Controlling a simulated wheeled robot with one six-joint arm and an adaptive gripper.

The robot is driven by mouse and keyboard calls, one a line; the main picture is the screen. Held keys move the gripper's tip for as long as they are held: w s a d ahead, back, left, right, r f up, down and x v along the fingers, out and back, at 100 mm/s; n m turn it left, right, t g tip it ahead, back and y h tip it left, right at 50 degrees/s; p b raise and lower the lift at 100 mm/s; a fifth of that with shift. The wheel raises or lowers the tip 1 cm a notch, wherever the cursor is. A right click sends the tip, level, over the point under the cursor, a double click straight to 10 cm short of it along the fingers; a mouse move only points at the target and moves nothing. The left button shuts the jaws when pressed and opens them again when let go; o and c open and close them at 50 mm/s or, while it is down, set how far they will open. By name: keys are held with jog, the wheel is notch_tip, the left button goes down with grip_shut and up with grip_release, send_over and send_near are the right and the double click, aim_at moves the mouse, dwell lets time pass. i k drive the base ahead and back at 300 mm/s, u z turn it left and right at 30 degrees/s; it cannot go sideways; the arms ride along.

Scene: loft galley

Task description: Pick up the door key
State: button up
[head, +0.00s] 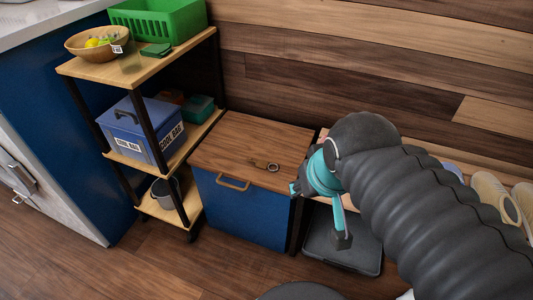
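A small dark item with a pale ring (272,167) lies on the wooden top of the low blue cabinet (240,135). It may be the door key on its ring, but it is too small to tell. My gripper (318,190) is partly seen at the end of my dark arm, right of the cabinet's front right corner. It is apart from the small item.
A shelf cart on the left holds a wooden bowl (95,42), a green crate (160,19), a blue cool bag (142,128) and a grey pot (165,192). A grey tray (345,256) lies right of the cabinet. Shoes (493,196) stand at far right. Most of the cabinet top is clear.

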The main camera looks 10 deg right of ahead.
aim_at(260, 163)
jog(key=z, duration=3.9)
jog(key=k, duration=2.6)
jog(key=u, duration=0.55)
